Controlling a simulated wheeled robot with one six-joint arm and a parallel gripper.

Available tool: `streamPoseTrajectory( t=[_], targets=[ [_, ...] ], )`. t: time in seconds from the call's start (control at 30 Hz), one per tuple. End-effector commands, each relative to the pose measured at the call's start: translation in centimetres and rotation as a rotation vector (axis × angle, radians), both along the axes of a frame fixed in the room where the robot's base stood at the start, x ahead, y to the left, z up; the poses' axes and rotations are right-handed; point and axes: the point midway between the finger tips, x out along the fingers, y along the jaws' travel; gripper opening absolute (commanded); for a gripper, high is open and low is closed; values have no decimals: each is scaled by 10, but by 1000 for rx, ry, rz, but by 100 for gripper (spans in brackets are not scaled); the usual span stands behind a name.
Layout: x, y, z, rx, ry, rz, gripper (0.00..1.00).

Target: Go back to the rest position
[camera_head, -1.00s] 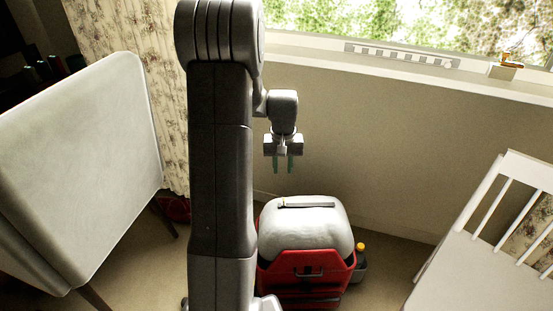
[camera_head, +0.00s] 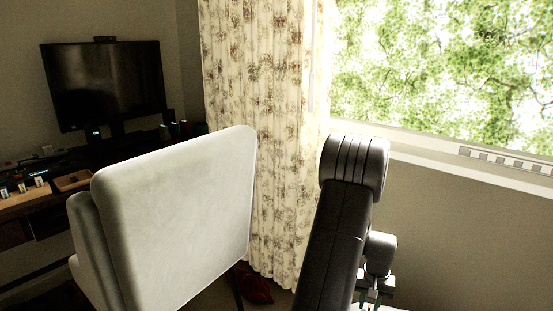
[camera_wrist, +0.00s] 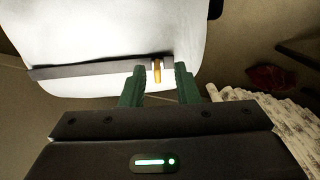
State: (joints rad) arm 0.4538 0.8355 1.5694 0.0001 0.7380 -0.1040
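A small orange-brown piece (camera_wrist: 157,72) at the strip's end shows in the gap, seemingly beyond the fingers. Only a sliver of the white top shows in the head view, and the rest of the case is cut off.
A white chair (camera_head: 185,220) stands left of my arm. Behind it are a floral curtain (camera_head: 262,110) and a desk with a monitor (camera_head: 105,85). A window sill (camera_head: 450,165) runs along the right wall. A dark red item (camera_head: 255,288) lies on the floor by the curtain.

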Motion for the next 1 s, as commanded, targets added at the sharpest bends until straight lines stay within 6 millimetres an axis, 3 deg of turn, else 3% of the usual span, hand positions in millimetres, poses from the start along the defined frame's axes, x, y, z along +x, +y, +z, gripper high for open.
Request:
streamPoseTrajectory(
  t=[0.57, 1.0],
  targets=[
    [2, 2, 11, -1, -3, 0, 28],
    [2, 2, 96, -2, -6, 0, 28]
  ],
)
